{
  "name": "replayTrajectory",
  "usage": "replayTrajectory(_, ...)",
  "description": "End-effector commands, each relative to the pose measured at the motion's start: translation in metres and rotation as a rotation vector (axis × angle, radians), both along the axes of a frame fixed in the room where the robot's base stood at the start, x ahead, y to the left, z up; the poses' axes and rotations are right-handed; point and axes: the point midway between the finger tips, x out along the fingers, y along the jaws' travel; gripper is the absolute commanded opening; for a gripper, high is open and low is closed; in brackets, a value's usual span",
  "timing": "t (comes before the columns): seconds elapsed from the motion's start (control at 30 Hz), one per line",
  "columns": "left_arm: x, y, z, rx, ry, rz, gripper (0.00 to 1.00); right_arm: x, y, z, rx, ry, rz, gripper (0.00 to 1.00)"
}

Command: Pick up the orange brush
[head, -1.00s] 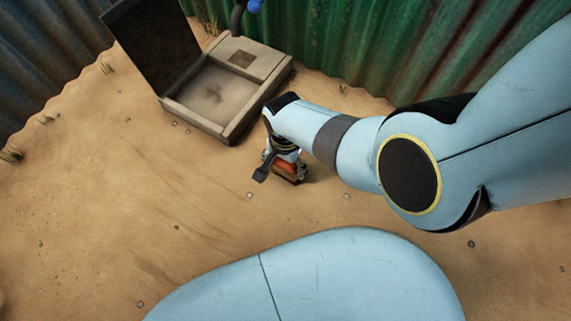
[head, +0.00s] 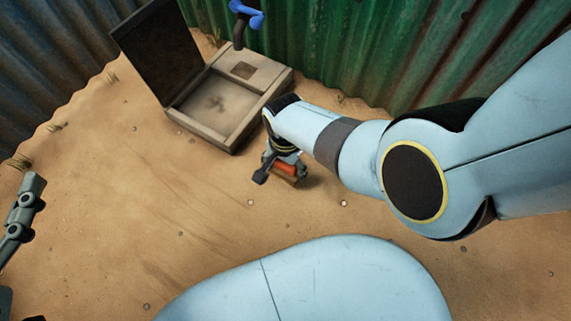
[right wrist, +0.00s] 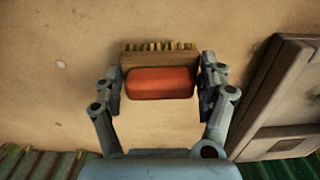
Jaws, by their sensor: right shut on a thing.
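The orange brush (right wrist: 160,83) is between the two fingers of my right gripper (right wrist: 160,90) in the right wrist view, with its wooden block and bristles on the far side. The fingers press on its two ends. In the head view the orange brush (head: 286,168) shows partly below my right gripper (head: 278,163), close to the sandy ground; I cannot tell whether it touches the ground. Part of my left gripper (head: 22,215) shows at the left edge of the head view, away from the brush; its jaws are not clear.
An open wooden box (head: 208,137) with a raised dark lid (head: 157,50) stands behind the brush. A blue-handled thing (head: 246,14) is at its back. Corrugated green (head: 340,50) and grey walls close off the back. Sand at left and middle is clear.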

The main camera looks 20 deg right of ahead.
Motion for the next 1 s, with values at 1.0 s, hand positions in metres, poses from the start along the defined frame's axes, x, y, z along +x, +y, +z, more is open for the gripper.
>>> replayTrajectory(1.0, -0.078, 0.017, -0.025, 0.033, 1.109, 0.086, 0.84, -0.079, -0.060, 0.063, -0.002, -0.003, 0.000, 0.39)
